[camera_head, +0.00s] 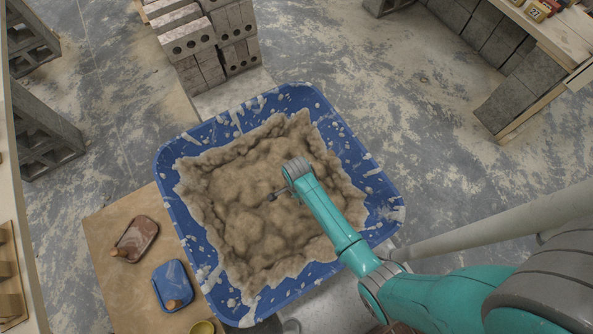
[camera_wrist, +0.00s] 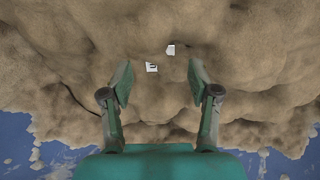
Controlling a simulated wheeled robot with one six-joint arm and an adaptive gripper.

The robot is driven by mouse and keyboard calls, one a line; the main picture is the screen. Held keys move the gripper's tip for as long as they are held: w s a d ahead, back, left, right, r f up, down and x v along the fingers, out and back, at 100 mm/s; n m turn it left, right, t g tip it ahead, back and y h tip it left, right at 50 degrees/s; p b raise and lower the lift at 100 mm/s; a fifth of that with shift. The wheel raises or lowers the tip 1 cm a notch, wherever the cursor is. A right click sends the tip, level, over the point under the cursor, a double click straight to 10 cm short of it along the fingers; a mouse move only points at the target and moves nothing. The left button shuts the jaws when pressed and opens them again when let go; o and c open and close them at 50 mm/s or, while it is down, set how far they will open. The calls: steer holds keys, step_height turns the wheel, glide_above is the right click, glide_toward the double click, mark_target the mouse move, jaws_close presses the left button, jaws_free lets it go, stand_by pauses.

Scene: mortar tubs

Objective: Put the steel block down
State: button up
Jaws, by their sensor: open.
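A blue tub (camera_head: 366,166) is filled with lumpy brown mortar (camera_head: 235,180), which also fills most of the wrist view (camera_wrist: 250,50). My gripper (camera_wrist: 159,76) is open, with its two fingers apart and nothing held between them. It hangs over the middle of the mortar, where its end (camera_head: 275,195) shows in the head view. Two small pale pieces, one lower (camera_wrist: 151,67) and one higher (camera_wrist: 171,49), poke out of the mortar between and just beyond the fingertips. They may be parts of the steel block, mostly buried; I cannot tell. No whole steel block shows.
A tan board (camera_head: 110,225) at the left carries a brown float (camera_head: 136,240) and a blue float (camera_head: 172,286). Stacked grey bricks (camera_head: 200,40) stand behind the tub. A grey pole (camera_head: 480,235) crosses at right. Open floor (camera_head: 390,90) lies at the upper right.

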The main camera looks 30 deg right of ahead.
step_height(320, 180, up, 10)
stand_by(0.3)
steer(key=shift+f, duration=0.1)
steer(key=s+r+n+t, duration=0.3)
steer(key=s+n+t, duration=0.45)
steer(key=s, duration=0.75)
steer(key=s+r+n+t, duration=0.2)
steer(key=s+r+n, duration=0.1)
steer(key=r, duration=0.6)
steer(key=s+r+n+t, duration=0.3)
steer(key=s+r+n, duration=0.1)
steer(key=r, duration=0.5)
steer(key=s+r+n+t, duration=0.2)
steer(key=s+r, duration=0.3)
steer(key=r, duration=0.4)
steer(key=shift+s+r+n, duration=0.2)
steer(key=shift+r+n, duration=0.2)
steer(key=shift+n, duration=0.35)
steer(key=shift+o, duration=0.4)
